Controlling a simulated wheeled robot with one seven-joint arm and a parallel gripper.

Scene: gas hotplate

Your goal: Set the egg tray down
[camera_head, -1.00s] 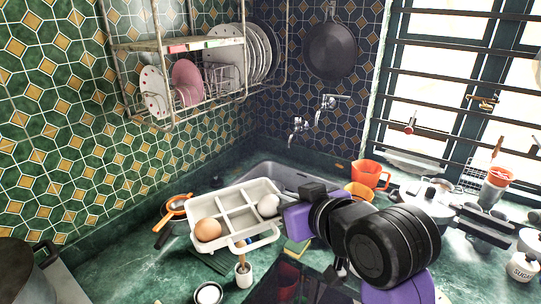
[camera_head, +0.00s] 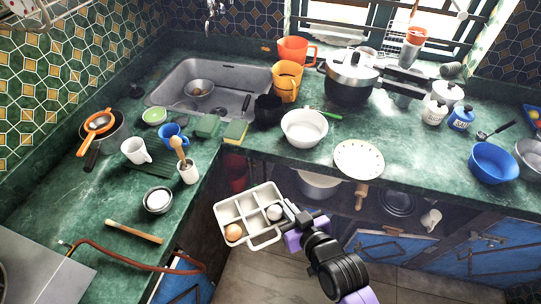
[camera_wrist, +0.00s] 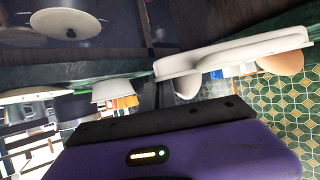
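The white egg tray (camera_head: 223,212) is held in the air in front of the counter's inner corner, over the floor in the head view. A brown egg (camera_head: 234,232) sits in its front left compartment and a white egg (camera_head: 274,212) in a compartment at its right side. My gripper (camera_head: 294,214) is shut on the tray's right edge; the fingertips are partly hidden. In the wrist view, the tray (camera_wrist: 215,52) shows edge-on beyond the purple gripper body, with the brown egg (camera_wrist: 282,62) at its far end.
A white bowl (camera_head: 304,127), a speckled plate (camera_head: 358,159) and a pressure cooker (camera_head: 350,82) stand on the back counter.

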